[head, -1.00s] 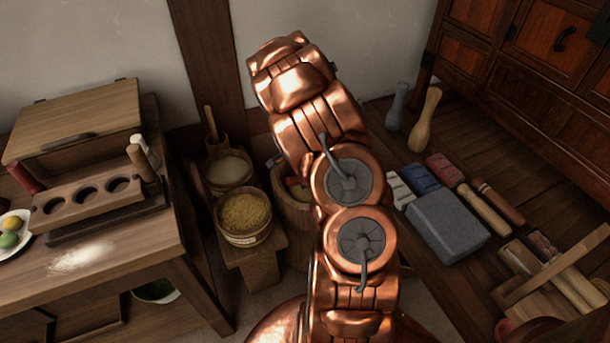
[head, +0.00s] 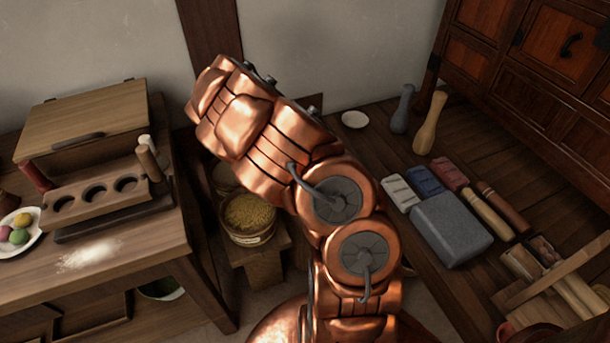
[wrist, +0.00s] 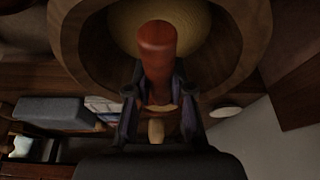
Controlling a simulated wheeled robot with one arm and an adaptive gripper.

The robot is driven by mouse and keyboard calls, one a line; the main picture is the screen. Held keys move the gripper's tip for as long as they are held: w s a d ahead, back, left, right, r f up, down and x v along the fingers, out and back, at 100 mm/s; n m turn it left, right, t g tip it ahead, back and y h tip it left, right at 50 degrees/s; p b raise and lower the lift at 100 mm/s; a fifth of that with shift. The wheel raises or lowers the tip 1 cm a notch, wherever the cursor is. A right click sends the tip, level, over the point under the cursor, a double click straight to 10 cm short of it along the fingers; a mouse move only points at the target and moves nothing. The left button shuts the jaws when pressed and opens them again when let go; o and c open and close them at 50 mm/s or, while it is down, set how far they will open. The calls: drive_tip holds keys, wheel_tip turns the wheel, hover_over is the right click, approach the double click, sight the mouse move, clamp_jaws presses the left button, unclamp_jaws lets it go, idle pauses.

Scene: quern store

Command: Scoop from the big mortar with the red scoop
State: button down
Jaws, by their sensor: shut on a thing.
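In the wrist view my gripper (wrist: 158,94) is shut on the red scoop (wrist: 157,46), with a dark finger on each side of its red handle. The scoop's bowl cannot be made out. The big mortar (wrist: 236,62), a thick round wooden vessel, fills the top of the wrist view. The scoop's handle shows in front of its pale tan hollow; whether that tan is contents or bare wood I cannot tell. In the head view my copper arm hides the gripper, the scoop and the mortar.
A tub of yellow grain (head: 250,214) stands on a low stool left of my arm. A wooden table (head: 130,262) is further left. On the right, a shelf holds a grey stone block (head: 452,229), pestles (head: 429,124) and a small white dish (head: 354,120).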

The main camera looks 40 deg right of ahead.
drive_tip(key=shift+r+h, duration=0.3)
drive_tip(key=shift+r, duration=1.25)
drive_tip(key=shift+a, duration=0.1)
